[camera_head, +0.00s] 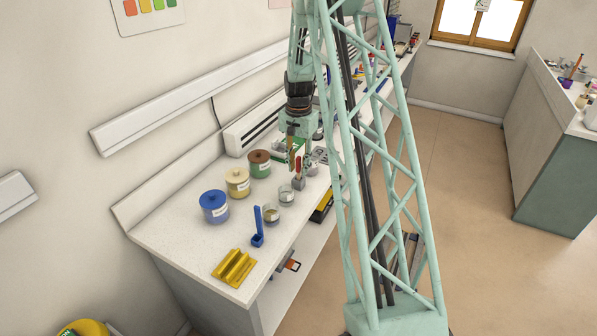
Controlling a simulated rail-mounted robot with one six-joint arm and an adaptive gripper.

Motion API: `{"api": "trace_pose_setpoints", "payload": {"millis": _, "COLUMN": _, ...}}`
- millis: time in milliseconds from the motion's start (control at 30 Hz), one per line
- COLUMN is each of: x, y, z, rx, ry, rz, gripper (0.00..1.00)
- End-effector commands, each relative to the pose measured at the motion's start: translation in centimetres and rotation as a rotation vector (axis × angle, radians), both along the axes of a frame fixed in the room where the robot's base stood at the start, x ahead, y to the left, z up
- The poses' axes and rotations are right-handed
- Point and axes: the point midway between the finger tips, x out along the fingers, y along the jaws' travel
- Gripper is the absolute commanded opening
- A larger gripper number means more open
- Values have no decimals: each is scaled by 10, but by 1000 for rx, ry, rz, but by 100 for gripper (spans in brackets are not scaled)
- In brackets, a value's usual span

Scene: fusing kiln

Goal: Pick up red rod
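A short upright red piece (299,165), likely the red rod, shows above a small grey block (298,184) on the white bench. My gripper (298,158) points down from above and is right at the red piece. The fingers are small and overlap the red piece in the picture. I cannot tell whether they touch it or how far apart they are.
Glass cups (271,213), an upright blue piece (258,228) and a yellow grooved block (234,266) are nearer the front. My lattice column hides part of the bench's right side.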

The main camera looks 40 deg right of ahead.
Motion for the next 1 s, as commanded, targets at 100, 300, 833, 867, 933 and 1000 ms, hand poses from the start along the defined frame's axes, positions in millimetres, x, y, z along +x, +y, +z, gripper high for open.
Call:
{"api": "trace_pose_setpoints", "payload": {"millis": 100, "x": 0, "y": 0, "z": 0, "rx": 0, "ry": 0, "rz": 0, "gripper": 25}}
{"api": "trace_pose_setpoints", "payload": {"millis": 300, "x": 0, "y": 0, "z": 0, "rx": 0, "ry": 0, "rz": 0, "gripper": 13}}
{"api": "trace_pose_setpoints", "payload": {"millis": 833, "x": 0, "y": 0, "z": 2, "rx": 0, "ry": 0, "rz": 0, "gripper": 1}}
{"api": "trace_pose_setpoints", "payload": {"millis": 867, "x": 0, "y": 0, "z": 3, "rx": -1, "ry": 0, "rz": 0, "gripper": 1}}
{"api": "trace_pose_setpoints", "payload": {"millis": 933, "x": 0, "y": 0, "z": 5, "rx": -1, "ry": -1, "rz": 0, "gripper": 1}}
{"api": "trace_pose_setpoints", "payload": {"millis": 1000, "x": 1, "y": 0, "z": 9, "rx": -1, "ry": -1, "rz": 0, "gripper": 1}}
